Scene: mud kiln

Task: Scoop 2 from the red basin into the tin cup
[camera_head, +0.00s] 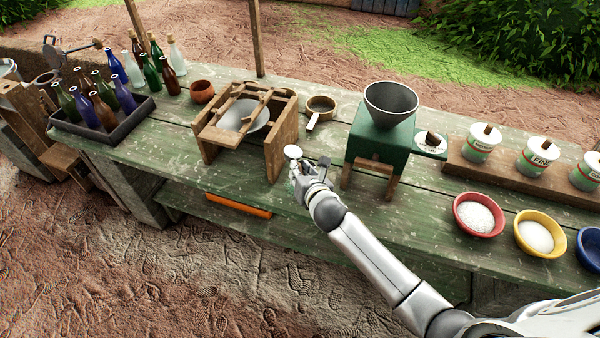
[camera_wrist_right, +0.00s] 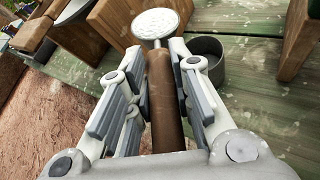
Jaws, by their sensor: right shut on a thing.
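My right gripper (camera_head: 300,174) is shut on the brown handle of a scoop (camera_wrist_right: 163,98). The scoop's round head (camera_head: 292,152) holds white grainy material, seen from above in the right wrist view (camera_wrist_right: 157,22). The grey tin cup (camera_head: 325,162) stands on the table just right of the gripper, partly hidden by it. The cup also shows in the right wrist view (camera_wrist_right: 207,66), to the right of the scoop head and apart from it. The red basin (camera_head: 479,215) holds white powder and sits far to the right. My left gripper is not in view.
A wooden frame (camera_head: 283,138) with a round pan stands left of the gripper. A green mill (camera_head: 378,140) with a grey hopper stands to the right. A brass ladle (camera_head: 318,112) lies behind. A yellow basin (camera_head: 535,233) and a blue basin (camera_head: 590,248) are right of the red one.

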